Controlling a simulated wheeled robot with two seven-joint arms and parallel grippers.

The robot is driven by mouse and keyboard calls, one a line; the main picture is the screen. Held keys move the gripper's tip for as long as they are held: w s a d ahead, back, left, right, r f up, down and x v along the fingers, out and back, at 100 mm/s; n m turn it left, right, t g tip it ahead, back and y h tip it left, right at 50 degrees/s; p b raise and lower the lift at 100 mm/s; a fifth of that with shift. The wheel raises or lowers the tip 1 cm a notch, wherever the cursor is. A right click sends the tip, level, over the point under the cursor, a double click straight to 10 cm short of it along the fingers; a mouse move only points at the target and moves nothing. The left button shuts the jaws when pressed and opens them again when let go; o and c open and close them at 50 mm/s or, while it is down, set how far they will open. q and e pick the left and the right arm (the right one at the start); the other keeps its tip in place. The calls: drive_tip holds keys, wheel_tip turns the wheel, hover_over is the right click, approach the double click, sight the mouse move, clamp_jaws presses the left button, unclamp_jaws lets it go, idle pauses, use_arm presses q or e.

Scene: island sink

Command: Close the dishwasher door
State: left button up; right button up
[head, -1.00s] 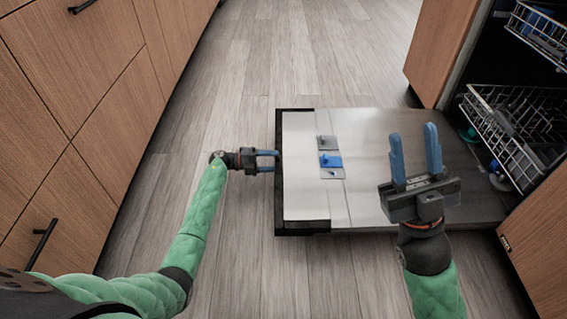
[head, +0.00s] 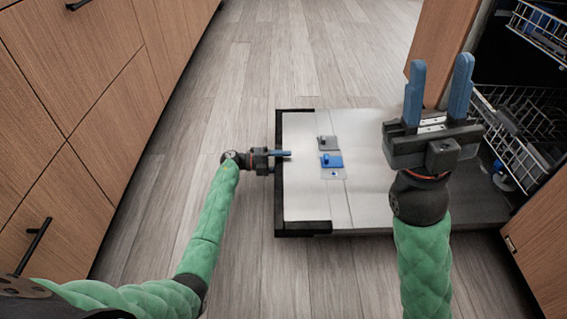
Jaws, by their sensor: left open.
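The dishwasher door (head: 308,195) is folded down, lying flat and open, with its inner metal face up and a dark edge along its left end. My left gripper (head: 289,154) is open and empty at the middle of that left end. Its fingers point right and overlap the door's edge; I cannot tell whether they touch it. My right gripper (head: 440,62) is open and empty, its fingers pointing up the picture. It appears over the right part of the door and hides some of it.
The dishwasher's wire racks (head: 518,140) sit in the opening at the right, holding some dishes. Wooden cabinet panels flank the opening. A row of wooden drawers (head: 90,90) stands at the left. The wooden floor (head: 260,60) between is clear.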

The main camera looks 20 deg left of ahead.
use_arm(q)
drive_tip(key=c, duration=1.4)
drive_tip(key=shift+o, duration=0.2)
drive_tip(key=shift+r, duration=0.15)
